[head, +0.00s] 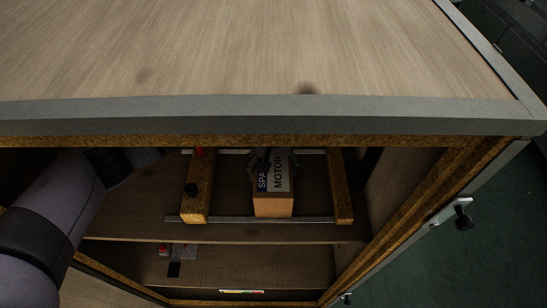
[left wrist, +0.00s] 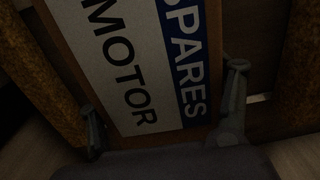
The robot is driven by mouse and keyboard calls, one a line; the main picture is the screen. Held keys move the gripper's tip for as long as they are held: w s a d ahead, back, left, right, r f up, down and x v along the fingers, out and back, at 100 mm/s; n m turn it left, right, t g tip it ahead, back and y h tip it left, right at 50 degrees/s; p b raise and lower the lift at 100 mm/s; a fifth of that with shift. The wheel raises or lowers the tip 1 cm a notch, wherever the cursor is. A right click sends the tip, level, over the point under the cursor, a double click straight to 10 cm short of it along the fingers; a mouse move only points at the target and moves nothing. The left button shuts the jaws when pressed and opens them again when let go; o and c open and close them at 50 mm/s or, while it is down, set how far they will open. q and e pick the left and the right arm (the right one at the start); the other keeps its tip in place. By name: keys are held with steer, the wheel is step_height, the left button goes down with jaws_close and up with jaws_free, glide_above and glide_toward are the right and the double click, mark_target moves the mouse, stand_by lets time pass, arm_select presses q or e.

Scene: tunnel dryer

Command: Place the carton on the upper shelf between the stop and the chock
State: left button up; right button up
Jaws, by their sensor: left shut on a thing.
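The carton (head: 273,205), a brown box with a white and blue label reading SPARES MOTOR, is inside the cabinet at the upper shelf (head: 130,228). It lies between two brown wooden bars, a left one (head: 194,212) with a black knob and a right one (head: 341,195), with a gap on each side. I cannot tell which bar is the stop and which the chock. My left gripper (head: 272,163) is shut on the carton at its far part; the carton's label also fills the left wrist view (left wrist: 145,65), with a finger on each side. Whether its underside touches the shelf is hidden. My right gripper is not in view.
The cabinet top (head: 270,55) and its grey front edge (head: 270,115) overhang the opening. A thin metal strip (head: 313,219) runs across the shelf near its front. A lower shelf (head: 295,265) holds small items at left. The cabinet's right wall (head: 395,180) stands beyond the right bar.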

arm_select(q)
steer(key=shift+w+d+f, duration=0.1)
steer(key=shift+f, duration=0.05)
steer(key=o, duration=2)
steer(key=shift+f, duration=0.2)
steer(key=shift+c, duration=0.2)
step_height(320, 180, up, 11)
steer(key=b, duration=0.2)
steer(key=shift+b, duration=0.35)
steer(key=shift+r, duration=0.65)
